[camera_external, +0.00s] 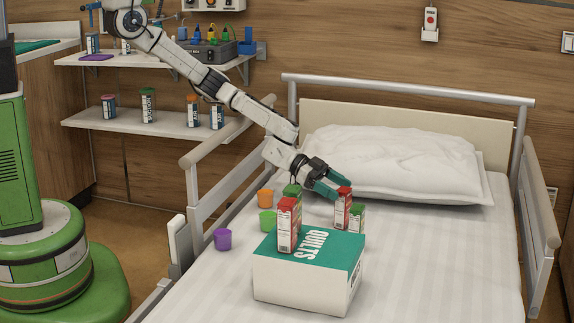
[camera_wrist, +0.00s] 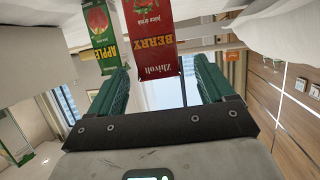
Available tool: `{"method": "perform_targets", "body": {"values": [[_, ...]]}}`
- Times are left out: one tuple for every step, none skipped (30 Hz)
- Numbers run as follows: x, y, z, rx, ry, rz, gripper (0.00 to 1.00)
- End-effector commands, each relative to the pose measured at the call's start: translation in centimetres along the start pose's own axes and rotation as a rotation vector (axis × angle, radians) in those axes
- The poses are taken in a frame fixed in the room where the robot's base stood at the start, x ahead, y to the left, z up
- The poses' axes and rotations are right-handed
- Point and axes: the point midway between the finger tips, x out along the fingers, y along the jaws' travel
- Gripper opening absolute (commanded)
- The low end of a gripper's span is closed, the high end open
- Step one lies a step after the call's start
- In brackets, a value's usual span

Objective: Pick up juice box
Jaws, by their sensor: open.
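Several juice boxes are in view. A red berry juice box (camera_external: 342,210) stands upright on the bed at my gripper (camera_external: 334,187). In the wrist view the red box (camera_wrist: 149,35) appears upside down, in line with the gap between the teal fingers of my gripper (camera_wrist: 161,68). The fingers are apart and not closed on it. A green apple juice box (camera_external: 357,219) stands close beside it and also shows in the wrist view (camera_wrist: 99,35). Another red carton (camera_external: 289,226) stands on the quilts box. A green item (camera_external: 292,191) behind it is partly hidden.
The quilts box (camera_external: 307,287) lies on the bed in front. A pillow (camera_external: 395,160) lies behind my gripper. Bed rails flank both sides. The bed's right side is clear.

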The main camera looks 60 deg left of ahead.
Motion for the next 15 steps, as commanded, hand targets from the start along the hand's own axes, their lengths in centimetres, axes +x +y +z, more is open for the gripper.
{"method": "perform_targets", "body": {"values": [[0.8,0.1,0.3,0.005,0.001,0.002,0.82],[1.1,0.1,0.3,0.006,0.001,0.002,0.82],[1.6,0.1,0.4,0.007,0.001,0.002,0.82],[2.0,0.1,0.3,0.008,0.001,0.002,0.82],[2.4,0.1,0.3,0.007,0.001,0.003,0.82],[2.8,0.1,0.1,0.008,0.002,0.002,0.82],[3.1,0.1,0.2,0.006,0.001,0.001,0.82],[3.4,0.1,0.2,0.006,0.000,0.001,0.82],[3.7,0.1,0.2,0.006,0.000,0.000,0.82],[3.9,0.1,0.1,0.005,0.000,0.000,0.82],[4.1,0.1,0.1,0.004,0.000,0.001,0.82],[4.3,0.1,0.0,0.004,0.000,0.001,0.82],[4.4,0.1,-0.1,0.003,0.000,0.001,0.82],[4.5,0.1,-0.1,0.003,0.000,0.000,0.82],[4.6,0.1,-0.2,0.002,0.000,0.000,0.82]]}}
